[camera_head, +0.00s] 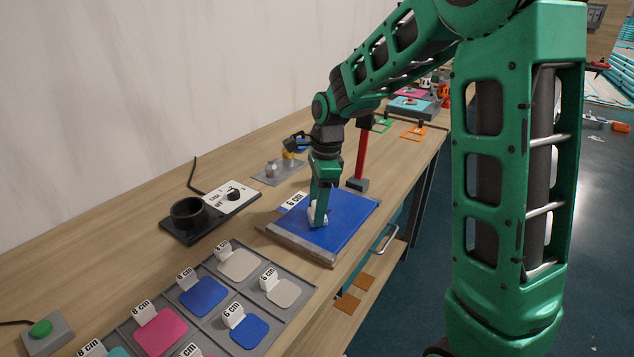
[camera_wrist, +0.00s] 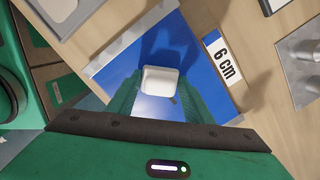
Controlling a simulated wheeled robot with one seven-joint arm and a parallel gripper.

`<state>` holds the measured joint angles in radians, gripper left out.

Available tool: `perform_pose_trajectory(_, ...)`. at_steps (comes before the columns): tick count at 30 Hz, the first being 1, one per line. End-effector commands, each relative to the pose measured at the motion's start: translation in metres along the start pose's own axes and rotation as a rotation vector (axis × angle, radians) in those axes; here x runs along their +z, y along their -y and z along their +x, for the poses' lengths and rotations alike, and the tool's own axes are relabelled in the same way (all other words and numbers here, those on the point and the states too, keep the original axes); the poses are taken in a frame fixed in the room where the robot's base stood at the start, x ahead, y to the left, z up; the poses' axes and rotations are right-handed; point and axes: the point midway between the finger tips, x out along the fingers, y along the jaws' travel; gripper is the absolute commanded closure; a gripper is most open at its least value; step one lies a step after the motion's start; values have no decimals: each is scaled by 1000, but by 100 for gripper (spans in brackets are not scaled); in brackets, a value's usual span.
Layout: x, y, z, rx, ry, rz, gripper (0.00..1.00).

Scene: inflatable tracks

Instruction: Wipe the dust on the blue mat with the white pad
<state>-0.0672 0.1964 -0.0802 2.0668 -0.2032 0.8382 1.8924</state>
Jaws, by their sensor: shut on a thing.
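The blue mat (camera_head: 347,215) lies on the wooden bench in a frame with grey edges, and it fills the middle of the wrist view (camera_wrist: 134,62). My gripper (camera_head: 318,208) points down over the mat's middle. Its green fingers (camera_wrist: 161,92) are shut on the white pad (camera_wrist: 160,80), one on each side. The pad also shows at the fingertips in the head view (camera_head: 313,217), low at the mat; I cannot tell whether it touches. A small brownish speck (camera_wrist: 172,100) shows beside the pad, perhaps dust. The fingers hide part of the mat.
A "6 cm" label (camera_head: 292,201) stands at the mat's far left edge. A red-handled tool (camera_head: 362,152) stands just behind the mat. A black cup holder with a dial (camera_head: 188,215) is to the left. A grey tray (camera_head: 215,318) of coloured pads lies in front.

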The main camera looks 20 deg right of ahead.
Motion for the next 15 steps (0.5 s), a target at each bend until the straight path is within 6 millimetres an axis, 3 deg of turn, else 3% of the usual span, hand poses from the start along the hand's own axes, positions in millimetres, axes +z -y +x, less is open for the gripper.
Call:
perform_pose_trajectory(2,-2,2,-21,-8,1,5,78)
perform_pose_trajectory(15,-9,3,-61,-5,0,21,78)
